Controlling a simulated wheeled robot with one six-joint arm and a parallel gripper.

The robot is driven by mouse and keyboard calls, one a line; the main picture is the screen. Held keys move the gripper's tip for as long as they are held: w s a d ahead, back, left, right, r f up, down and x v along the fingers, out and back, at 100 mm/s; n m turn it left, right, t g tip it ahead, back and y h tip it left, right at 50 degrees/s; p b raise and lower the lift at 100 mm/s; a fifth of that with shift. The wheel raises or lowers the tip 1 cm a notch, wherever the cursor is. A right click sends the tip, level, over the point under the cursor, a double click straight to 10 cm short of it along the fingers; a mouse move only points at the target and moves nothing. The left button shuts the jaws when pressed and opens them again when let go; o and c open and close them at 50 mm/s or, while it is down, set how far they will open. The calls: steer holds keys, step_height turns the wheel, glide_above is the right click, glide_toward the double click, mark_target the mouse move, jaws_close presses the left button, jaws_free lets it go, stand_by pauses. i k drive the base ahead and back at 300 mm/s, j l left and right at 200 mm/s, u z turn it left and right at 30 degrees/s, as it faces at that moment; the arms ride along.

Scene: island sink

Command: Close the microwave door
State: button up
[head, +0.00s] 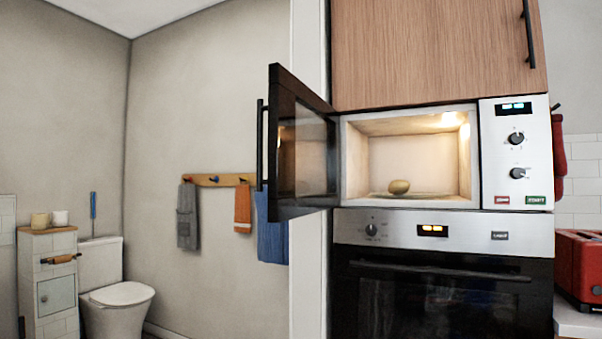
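The microwave (515,150) is built into a tall cabinet, above an oven. Its door (306,155) stands wide open, swung out to the left on its left side, with a black frame and a dark window. A long black handle (261,145) runs upright along the door's outer left edge. The lit inside is open to view, and a small round yellowish-brown item (399,187) rests on the turntable (425,197). The control panel with two knobs and a lit display is on the right. My gripper is not in view.
The oven (440,300) below is closed, and a wooden cabinet door (430,50) is closed above. A red toaster (578,265) stands on the counter at right. Towels hang from a wall rack (218,180) behind the microwave door. A toilet (115,295) and small cabinet (50,270) are far left.

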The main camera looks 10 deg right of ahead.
mark_target(304, 130)
steer(key=i+j, duration=0.2)
steer(key=i, duration=0.3)
steer(key=i+j, duration=0.15)
steer(key=i, duration=0.4)
steer(key=i+j+z, duration=0.1)
steer(key=i, duration=0.4)
steer(key=j, duration=0.1)
